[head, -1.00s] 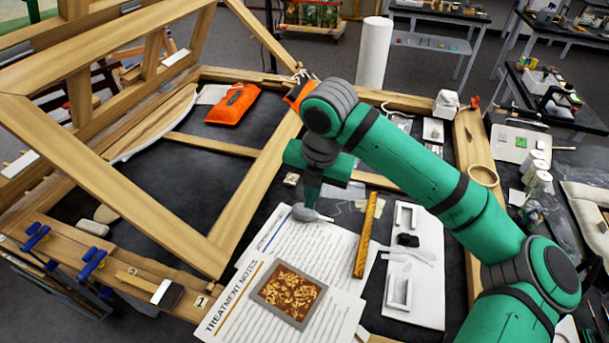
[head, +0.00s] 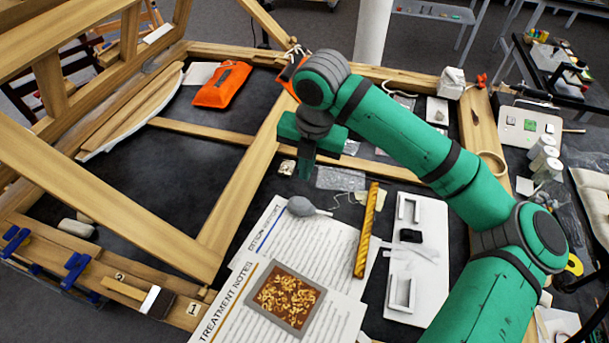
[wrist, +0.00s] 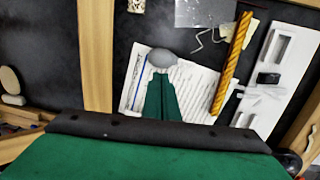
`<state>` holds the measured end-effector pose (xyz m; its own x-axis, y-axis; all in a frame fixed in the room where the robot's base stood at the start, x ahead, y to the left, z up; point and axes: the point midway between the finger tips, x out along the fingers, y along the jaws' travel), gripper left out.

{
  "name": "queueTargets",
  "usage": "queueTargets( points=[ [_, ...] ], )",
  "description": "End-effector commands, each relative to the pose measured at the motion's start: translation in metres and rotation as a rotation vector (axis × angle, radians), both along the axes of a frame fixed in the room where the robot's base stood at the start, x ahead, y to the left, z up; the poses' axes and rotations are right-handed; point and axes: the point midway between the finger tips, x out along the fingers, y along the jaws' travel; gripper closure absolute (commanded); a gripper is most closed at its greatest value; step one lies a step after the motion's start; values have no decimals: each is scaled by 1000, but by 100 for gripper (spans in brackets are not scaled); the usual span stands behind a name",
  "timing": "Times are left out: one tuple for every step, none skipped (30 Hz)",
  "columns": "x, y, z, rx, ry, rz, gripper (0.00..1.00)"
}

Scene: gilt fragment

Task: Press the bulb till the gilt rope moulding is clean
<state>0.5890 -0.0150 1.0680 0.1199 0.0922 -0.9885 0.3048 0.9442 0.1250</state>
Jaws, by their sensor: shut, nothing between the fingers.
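The grey rubber bulb (head: 303,207) lies on the printed sheets, its nozzle pointing right toward the moulding. It also shows in the wrist view (wrist: 161,58). The gilt rope moulding (head: 366,230) is a narrow golden twisted strip lying right of the bulb, partly over the sheets' edge; it also shows in the wrist view (wrist: 232,65). Its surface looks gold, with no clear dust visible at this size. My gripper (head: 306,177) points down, shut and empty, above the bulb and apart from it in the head view. In the wrist view the fingertips (wrist: 161,76) overlap the bulb's lower edge.
A framed brown-and-gold fragment (head: 286,297) lies on the treatment notes (head: 230,318). A white tray (head: 432,225) with a black block is right of the moulding. Wooden frame bars (head: 245,190) stand left. An orange pouch (head: 222,84) lies farther back.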

Motion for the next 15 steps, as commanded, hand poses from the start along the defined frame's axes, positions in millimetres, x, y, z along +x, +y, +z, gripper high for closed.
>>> queueTargets(
  points=[
    [0,1,-8,2,2,0,100],
    [1,1,-13,1,2,0,100],
    [2,2,-20,0,2,-1,100],
    [3,2,-26,1,2,-1,100],
    [3,3,-32,1,3,-1,100],
    [4,3,-39,0,2,-1,100],
    [5,4,-44,1,2,-1,100],
    [5,4,-50,0,2,-2,100],
    [6,5,-57,0,2,-2,100],
    [7,5,-63,1,2,-2,100],
    [8,5,-68,1,1,-3,100],
    [8,6,-76,0,3,-3,100],
    [9,6,-81,1,2,-3,100],
    [10,6,-86,1,1,-3,100],
    [11,7,-92,0,2,-3,100]
  ],
)
